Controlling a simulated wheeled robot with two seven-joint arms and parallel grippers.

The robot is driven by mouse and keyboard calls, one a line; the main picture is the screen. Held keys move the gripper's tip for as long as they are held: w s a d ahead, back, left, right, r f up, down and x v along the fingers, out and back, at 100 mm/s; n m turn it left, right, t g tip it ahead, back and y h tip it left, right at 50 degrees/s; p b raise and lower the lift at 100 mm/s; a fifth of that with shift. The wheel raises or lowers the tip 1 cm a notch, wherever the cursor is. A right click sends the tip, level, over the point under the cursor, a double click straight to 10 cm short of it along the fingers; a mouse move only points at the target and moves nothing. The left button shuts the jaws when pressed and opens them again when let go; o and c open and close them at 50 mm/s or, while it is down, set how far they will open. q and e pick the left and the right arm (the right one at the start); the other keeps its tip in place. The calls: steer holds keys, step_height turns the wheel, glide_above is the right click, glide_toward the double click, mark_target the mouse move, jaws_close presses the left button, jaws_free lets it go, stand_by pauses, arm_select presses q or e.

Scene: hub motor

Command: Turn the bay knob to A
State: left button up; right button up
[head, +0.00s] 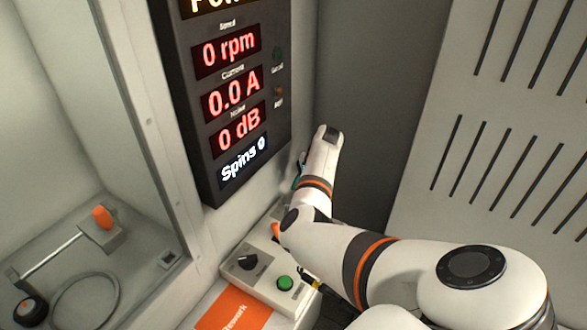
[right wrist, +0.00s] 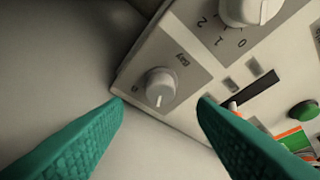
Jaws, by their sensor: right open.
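The bay knob (right wrist: 160,88) is a small light-grey dial on a dark square of a pale panel in the right wrist view. It is marked "Bay", with a small letter that looks like B to its left. A thin line on the knob points toward the bottom of the picture; I cannot read an A. My right gripper (right wrist: 160,104) has teal fingers spread open, one to each side below the knob, with nothing between them. In the head view my right arm hides the knob and most of this gripper. My left gripper is not in view.
A larger knob (right wrist: 250,8) marked 0, 1, 2 and a green button (right wrist: 303,110) are close by. In the head view stand a dark display (head: 230,105), a control box (head: 258,292) with a black knob, and an orange Rework card (head: 232,312).

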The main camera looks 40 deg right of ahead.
steer(key=v, duration=0.6)
steer(key=shift+r, duration=0.35)
steer(key=shift+s+d, duration=0.1)
